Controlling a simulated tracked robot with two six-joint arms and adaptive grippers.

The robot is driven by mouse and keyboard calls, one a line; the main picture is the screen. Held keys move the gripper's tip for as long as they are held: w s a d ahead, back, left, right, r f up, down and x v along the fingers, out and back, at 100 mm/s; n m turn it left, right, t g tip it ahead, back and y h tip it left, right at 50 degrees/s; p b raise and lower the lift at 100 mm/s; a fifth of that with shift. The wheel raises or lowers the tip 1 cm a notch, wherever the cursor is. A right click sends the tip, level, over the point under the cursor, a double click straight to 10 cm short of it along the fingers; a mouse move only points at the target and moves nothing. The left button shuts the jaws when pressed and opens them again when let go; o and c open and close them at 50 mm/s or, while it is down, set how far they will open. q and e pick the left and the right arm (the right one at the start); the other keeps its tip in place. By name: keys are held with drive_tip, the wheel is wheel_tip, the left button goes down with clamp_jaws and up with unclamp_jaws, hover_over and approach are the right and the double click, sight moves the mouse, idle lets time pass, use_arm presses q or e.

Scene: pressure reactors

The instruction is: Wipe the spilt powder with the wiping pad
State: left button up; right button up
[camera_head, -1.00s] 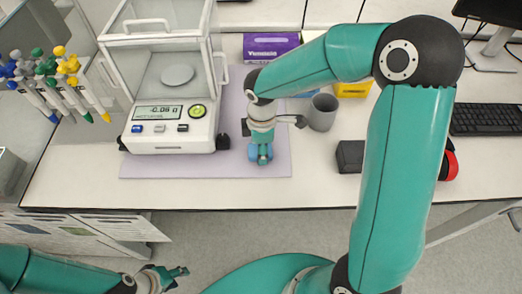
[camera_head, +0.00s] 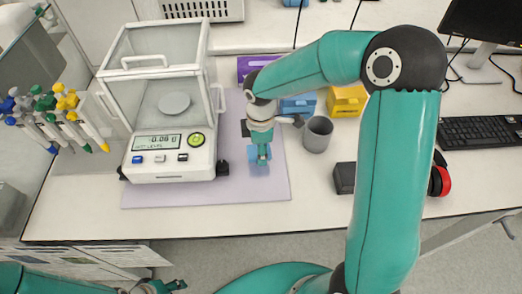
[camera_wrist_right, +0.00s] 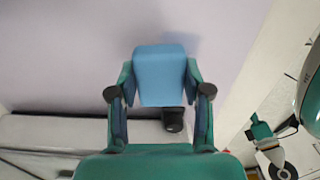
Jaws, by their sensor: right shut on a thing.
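The light-blue wiping pad (camera_head: 260,171) is gripped by my right gripper (camera_head: 262,155) over the lilac mat (camera_head: 225,192), right of the balance. In the right wrist view the pad (camera_wrist_right: 160,70) sits between the two fingers of my right gripper (camera_wrist_right: 160,95), its broad face showing. I cannot tell whether the pad touches the mat. I cannot make out any spilt powder in either view; the arm and pad hide part of the mat. My left gripper (camera_head: 165,286) is at the bottom left edge of the head view, small and partly cut off, away from the pad.
The balance (camera_head: 172,155) stands on the mat's left part. Right of my gripper are a grey cup (camera_head: 318,135), a blue box (camera_head: 299,105), a yellow box (camera_head: 346,101) and a black block (camera_head: 344,178). Pipettes (camera_head: 60,115) hang at the left. The mat's front strip is clear.

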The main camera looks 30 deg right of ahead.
drive_tip(key=shift+w+r+p, duration=0.2)
drive_tip(key=shift+r+p, duration=0.35)
drive_tip(key=shift+r, duration=0.35)
drive_tip(key=shift+s+r+p, duration=0.1)
drive_tip(key=shift+r+p, duration=0.75)
drive_tip(key=shift+r, duration=0.3)
drive_tip(key=shift+f, duration=0.1)
